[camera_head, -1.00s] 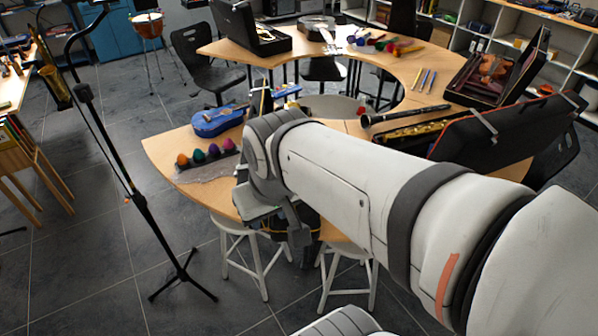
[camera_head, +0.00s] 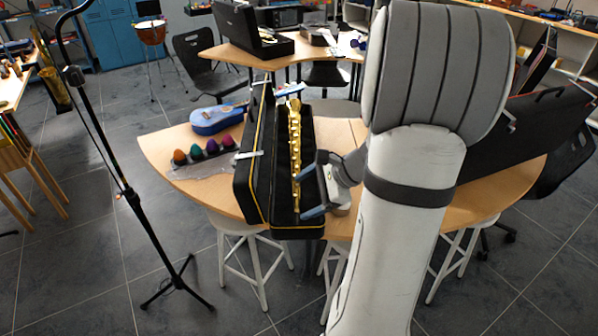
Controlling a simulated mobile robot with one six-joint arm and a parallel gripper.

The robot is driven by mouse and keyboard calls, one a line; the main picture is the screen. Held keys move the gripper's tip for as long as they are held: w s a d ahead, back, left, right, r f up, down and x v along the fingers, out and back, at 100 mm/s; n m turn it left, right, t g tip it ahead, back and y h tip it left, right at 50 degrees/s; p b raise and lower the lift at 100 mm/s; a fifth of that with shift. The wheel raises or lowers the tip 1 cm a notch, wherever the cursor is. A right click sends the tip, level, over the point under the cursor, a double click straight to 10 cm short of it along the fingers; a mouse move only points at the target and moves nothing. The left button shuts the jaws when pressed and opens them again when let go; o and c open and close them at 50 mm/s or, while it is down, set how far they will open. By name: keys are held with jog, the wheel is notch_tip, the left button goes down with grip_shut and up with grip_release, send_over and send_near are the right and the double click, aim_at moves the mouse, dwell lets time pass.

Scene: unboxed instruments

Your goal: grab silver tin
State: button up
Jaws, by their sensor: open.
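I cannot make out a silver tin for certain. A small greyish thing (camera_head: 318,37) on the far part of the table is too small to identify. My gripper (camera_head: 312,187) is open, with its two dark fingers apart and pointing left. It is at the right edge of an open black case (camera_head: 258,205) holding a gold wind instrument (camera_head: 295,130). I see nothing held between the fingers. Whether they touch the case is unclear. My arm hides much of the table's middle and right.
A blue ukulele-like instrument (camera_head: 217,118) and a strip with several coloured eggs (camera_head: 195,154) lie left on the curved wooden table (camera_head: 160,148). A black music stand (camera_head: 140,205) stands left. White stools (camera_head: 250,250) are below. A large dark case (camera_head: 520,140) is at right.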

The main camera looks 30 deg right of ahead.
jog(key=d+f+m+t+h+b, duration=0.1)
jog(key=d+f+m+t, duration=0.1)
jog(key=d+f+m, duration=0.2)
jog(key=d+f+m+t+h+b, duration=0.1)
jog(key=d+f+m, duration=0.3)
jog(key=d, duration=0.5)
jog(key=d+f+m+t+h+b, duration=0.1)
jog(key=d+f+m+t, duration=0.1)
jog(key=d+f+m, duration=0.2)
jog(key=shift+s+d+f+m+t+b, duration=0.2)
jog(key=shift+d+f, duration=0.2)
jog(key=shift+d, duration=0.2)
jog(key=shift+s+d+f+m+t+b, duration=0.1)
jog(key=shift+s+d+f+t+b, duration=0.1)
jog(key=shift+d+f, duration=0.25)
jog(key=shift+w+d+f+h, duration=0.1)
jog(key=shift+w+h, duration=0.2)
jog(key=x, duration=0.7)
jog(key=shift+s+a, duration=0.1)
jog(key=shift+a, duration=0.2)
jog(key=shift+c, duration=0.3)
jog(key=c, duration=1)
